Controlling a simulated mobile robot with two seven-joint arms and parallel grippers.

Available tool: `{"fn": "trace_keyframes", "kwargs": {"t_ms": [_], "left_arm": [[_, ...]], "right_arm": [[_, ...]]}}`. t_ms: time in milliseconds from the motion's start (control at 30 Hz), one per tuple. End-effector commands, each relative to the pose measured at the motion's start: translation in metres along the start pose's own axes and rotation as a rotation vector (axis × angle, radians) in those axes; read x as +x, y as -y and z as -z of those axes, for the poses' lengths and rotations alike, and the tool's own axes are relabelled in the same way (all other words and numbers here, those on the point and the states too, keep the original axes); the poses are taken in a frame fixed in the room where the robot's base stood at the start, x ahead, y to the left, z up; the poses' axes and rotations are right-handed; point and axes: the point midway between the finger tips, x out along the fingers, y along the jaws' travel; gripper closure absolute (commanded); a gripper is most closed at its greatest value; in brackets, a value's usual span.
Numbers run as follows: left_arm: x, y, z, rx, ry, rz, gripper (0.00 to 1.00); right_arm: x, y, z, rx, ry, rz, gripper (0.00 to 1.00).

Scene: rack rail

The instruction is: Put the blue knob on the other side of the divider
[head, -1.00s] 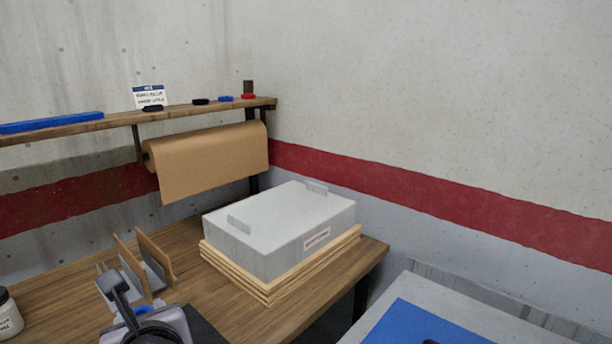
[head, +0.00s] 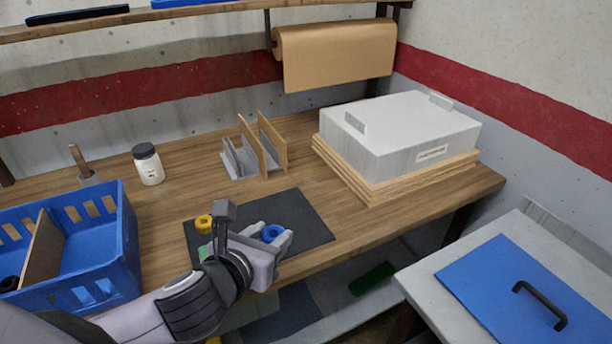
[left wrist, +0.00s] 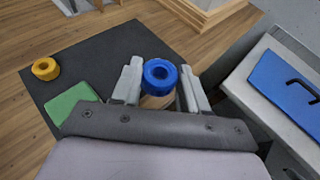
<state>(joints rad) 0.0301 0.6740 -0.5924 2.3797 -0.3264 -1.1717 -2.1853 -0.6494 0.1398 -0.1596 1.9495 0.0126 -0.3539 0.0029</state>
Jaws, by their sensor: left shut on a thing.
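The blue knob (head: 272,232) is a ring-shaped piece between the fingers of my left gripper (head: 269,237), over the right part of the dark mat. In the left wrist view the blue knob (left wrist: 160,75) sits between the two pale fingers, which are shut on it; a tan round part shows just under it. The blue crate (head: 120,262) stands at the left with a brown upright divider (head: 42,250) inside. A black thing (head: 9,284) lies left of the divider; the right compartment's visible floor looks empty. My right gripper is not in view.
The dark mat (head: 306,215) carries a yellow ring (head: 204,223) and a green block (left wrist: 72,102). A white jar (head: 148,165), a small rack with brown boards (head: 270,142) and a grey box (head: 395,135) stand behind. Bare table lies between crate and mat.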

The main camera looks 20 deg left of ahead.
Motion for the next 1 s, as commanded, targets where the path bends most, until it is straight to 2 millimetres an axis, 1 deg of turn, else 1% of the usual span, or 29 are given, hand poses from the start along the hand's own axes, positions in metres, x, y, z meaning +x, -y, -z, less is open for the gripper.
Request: {"fn": "trace_keyframes", "kwargs": {"t_ms": [167, 400, 600, 700, 833, 933, 1000], "left_arm": [[0.004, -0.003, -0.02, -0.023, 0.007, -0.04, 0.88], [0.009, -0.016, -0.068, -0.086, 0.004, -0.174, 0.88], [0.007, -0.03, -0.097, -0.135, -0.001, -0.297, 0.88], [0.005, -0.036, -0.107, -0.153, -0.002, -0.347, 0.88], [0.002, -0.04, -0.114, -0.168, -0.002, -0.39, 0.88], [0.001, -0.042, -0.115, -0.172, -0.002, -0.409, 0.88], [0.002, -0.042, -0.111, -0.172, -0.005, -0.415, 0.88]], "right_arm": [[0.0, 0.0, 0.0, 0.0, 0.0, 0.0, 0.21], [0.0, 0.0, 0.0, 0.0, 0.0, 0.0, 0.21], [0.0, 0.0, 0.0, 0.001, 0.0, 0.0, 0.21], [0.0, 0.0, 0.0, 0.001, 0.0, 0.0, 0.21], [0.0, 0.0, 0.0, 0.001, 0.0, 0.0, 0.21], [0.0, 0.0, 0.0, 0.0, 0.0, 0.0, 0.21], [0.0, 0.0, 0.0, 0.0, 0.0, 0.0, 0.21]]}}
